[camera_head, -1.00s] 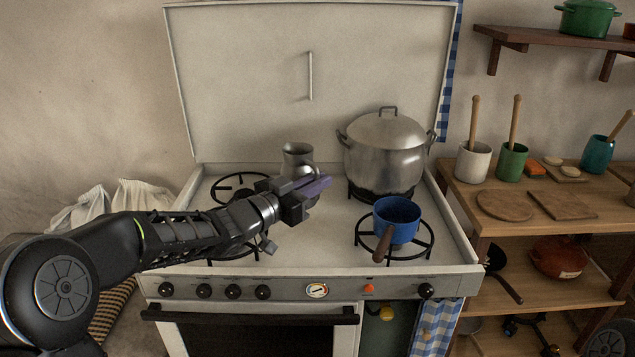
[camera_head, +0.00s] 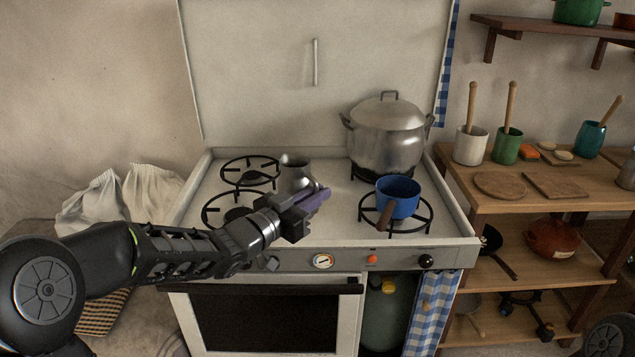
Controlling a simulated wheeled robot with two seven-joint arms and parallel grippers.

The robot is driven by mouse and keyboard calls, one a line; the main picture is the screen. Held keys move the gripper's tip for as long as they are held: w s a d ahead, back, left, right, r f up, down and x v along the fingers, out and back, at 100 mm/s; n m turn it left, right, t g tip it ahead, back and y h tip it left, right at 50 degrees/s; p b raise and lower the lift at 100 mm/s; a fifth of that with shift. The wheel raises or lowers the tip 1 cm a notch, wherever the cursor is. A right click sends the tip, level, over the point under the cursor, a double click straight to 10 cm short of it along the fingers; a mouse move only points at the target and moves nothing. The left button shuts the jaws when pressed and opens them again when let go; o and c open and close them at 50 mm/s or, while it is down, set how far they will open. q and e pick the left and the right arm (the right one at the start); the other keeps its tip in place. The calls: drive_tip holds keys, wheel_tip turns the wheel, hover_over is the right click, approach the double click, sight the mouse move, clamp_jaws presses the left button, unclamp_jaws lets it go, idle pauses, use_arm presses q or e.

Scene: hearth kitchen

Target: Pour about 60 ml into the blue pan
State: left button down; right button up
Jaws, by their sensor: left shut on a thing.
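The blue pan (camera_head: 399,197) stands on the front right burner, its brown handle pointing toward the front. My left gripper (camera_head: 312,201) is over the front part of the stove top, left of the pan and apart from it. It is shut on a grey metal jug (camera_head: 296,172), which shows just behind the fingers and looks upright. The gripper hides the jug's lower part, so I cannot tell whether it touches the stove top. The contents of the pan and jug cannot be made out. My right gripper is not in view.
A large lidded pot (camera_head: 387,140) stands on the back right burner, behind the pan. The left burners (camera_head: 249,171) are bare. The raised stove lid (camera_head: 262,80) closes off the back. A wooden shelf unit (camera_head: 500,204) with cups and boards stands at the right.

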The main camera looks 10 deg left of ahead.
use_arm(q)
drive_tip(key=s+a+f+y+b, duration=0.1)
drive_tip(key=s+f+b, duration=0.1)
drive_tip(key=f, duration=0.3)
drive_tip(key=s+f+n+y+b, duration=0.1)
drive_tip(key=s+f+b, duration=0.1)
drive_tip(key=f, duration=0.3)
drive_tip(key=s+a+f+n+t+y+b, duration=0.1)
drive_tip(key=s+f+b, duration=0.1)
drive_tip(key=f+b, duration=0.2)
wheel_tip(320, 180, down, 2)
drive_tip(key=shift+s+a+f, duration=0.1)
drive_tip(key=shift+s+a, duration=0.2)
drive_tip(key=shift+s, duration=0.05)
